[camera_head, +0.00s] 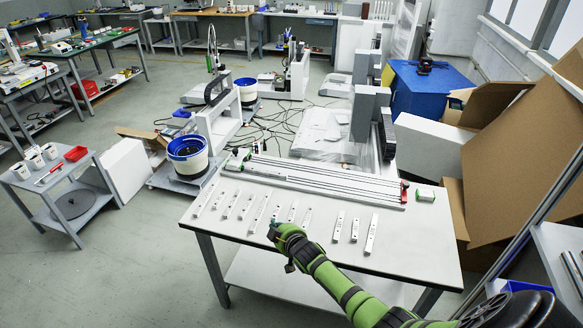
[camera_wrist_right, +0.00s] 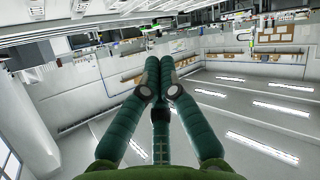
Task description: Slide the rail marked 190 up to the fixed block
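Several short pale rails lie apart in a row on the white table, among them a left one (camera_head: 202,203), a middle one (camera_head: 259,214) and a right one (camera_head: 371,234). Their markings are too small to read, so I cannot tell which is 190. I cannot pick out the fixed block with certainty. My right gripper (camera_head: 279,236) is over the table's front part, by the middle rails. In the right wrist view its green fingers (camera_wrist_right: 160,62) come together at the tips, with nothing seen between them. My left gripper is not in view.
A long multi-track rail assembly (camera_head: 320,180) with a red end piece (camera_head: 404,192) lies along the table's (camera_head: 420,245) back. A white bucket with blue rim (camera_head: 188,158) stands behind left. The table's right front is bare.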

